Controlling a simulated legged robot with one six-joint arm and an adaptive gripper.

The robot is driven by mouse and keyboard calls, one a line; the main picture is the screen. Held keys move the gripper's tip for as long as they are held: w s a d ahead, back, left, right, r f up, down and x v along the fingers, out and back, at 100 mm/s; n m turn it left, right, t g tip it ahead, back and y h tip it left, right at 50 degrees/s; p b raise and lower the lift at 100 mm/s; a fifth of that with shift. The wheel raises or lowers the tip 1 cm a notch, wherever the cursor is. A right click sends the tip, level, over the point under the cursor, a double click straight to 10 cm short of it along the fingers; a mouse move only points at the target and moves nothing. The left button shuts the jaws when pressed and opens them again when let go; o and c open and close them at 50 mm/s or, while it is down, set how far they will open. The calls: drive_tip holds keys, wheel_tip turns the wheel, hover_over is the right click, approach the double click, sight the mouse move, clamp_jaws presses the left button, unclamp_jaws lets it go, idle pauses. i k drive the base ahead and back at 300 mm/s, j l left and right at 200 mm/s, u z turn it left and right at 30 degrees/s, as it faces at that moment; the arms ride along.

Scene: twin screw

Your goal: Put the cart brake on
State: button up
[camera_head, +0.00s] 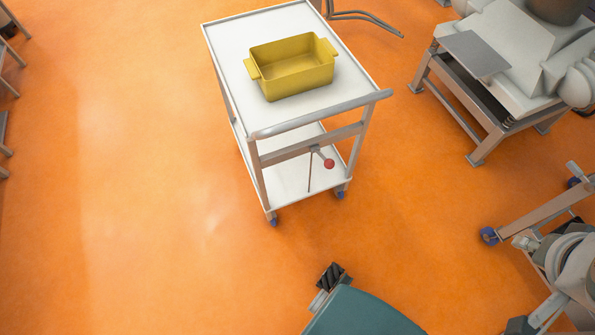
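A white two-shelf cart (232,68) stands in the upper middle of the head view. A brake lever with a red ball knob (328,163) is on its near end, below the top shelf and right of the middle. A thin rod hangs down beside the knob toward the lower shelf. What I take to be my gripper (331,277) shows as a dark ribbed end at the bottom, beside a teal part of mine. It is apart from the cart and below the knob in the picture. Its fingers are not clear enough to tell open from shut.
A yellow two-handled dish (292,67) sits on the cart's top shelf. The cart has blue casters (340,195). A grey machine on a frame (480,80) stands at upper right, and another wheeled frame (535,213) at lower right. The orange floor (140,200) is clear to the left.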

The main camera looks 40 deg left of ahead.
sight(329, 164)
drive_tip(key=u, duration=1.5)
